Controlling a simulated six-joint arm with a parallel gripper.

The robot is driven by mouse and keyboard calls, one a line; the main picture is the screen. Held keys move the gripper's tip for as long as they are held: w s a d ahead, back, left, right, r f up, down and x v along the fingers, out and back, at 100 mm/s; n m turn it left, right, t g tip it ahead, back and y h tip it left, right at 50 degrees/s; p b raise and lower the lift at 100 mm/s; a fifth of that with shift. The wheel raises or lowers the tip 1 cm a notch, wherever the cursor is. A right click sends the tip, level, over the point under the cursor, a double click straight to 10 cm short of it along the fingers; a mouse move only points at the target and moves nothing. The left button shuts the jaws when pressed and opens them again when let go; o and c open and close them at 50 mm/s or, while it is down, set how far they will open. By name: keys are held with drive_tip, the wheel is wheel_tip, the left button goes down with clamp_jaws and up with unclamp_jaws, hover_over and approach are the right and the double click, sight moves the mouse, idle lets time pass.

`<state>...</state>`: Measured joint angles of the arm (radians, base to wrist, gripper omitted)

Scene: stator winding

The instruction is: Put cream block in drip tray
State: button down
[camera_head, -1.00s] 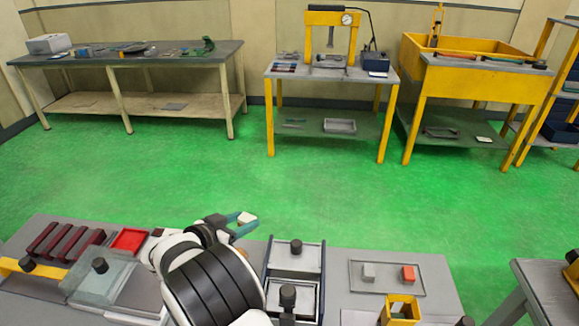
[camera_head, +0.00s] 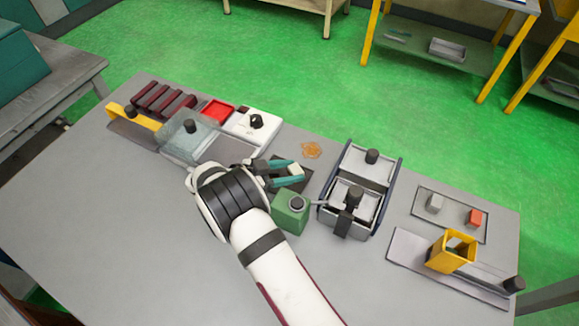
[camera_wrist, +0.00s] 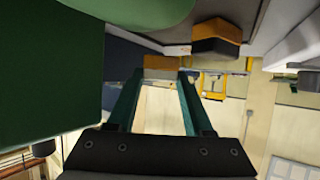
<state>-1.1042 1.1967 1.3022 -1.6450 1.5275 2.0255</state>
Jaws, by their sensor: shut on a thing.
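The cream block (camera_head: 296,169) is between the teal fingers of my gripper (camera_head: 291,171), which is shut on it. In the head view my gripper is over or close above a flat dark piece (camera_head: 297,186) on the bench, partly hidden by the fingers. This may be the drip tray; I cannot tell for sure, nor whether the block touches it.
A metal double-bin fixture (camera_head: 360,190) is to the right. An orange patch (camera_head: 311,150) lies behind. A grey tray (camera_head: 450,213) holds grey and red cubes.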

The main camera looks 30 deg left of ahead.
drive_tip(key=shift+f, duration=0.15)
drive_tip(key=shift+s+a+f, duration=0.15)
drive_tip(key=shift+f, duration=0.4)
drive_tip(key=shift+f, duration=0.6)
drive_tip(key=shift+c, duration=1.1)
unclamp_jaws()
drive_tip(key=shift+c, duration=0.7)
drive_tip(key=shift+o, duration=0.4)
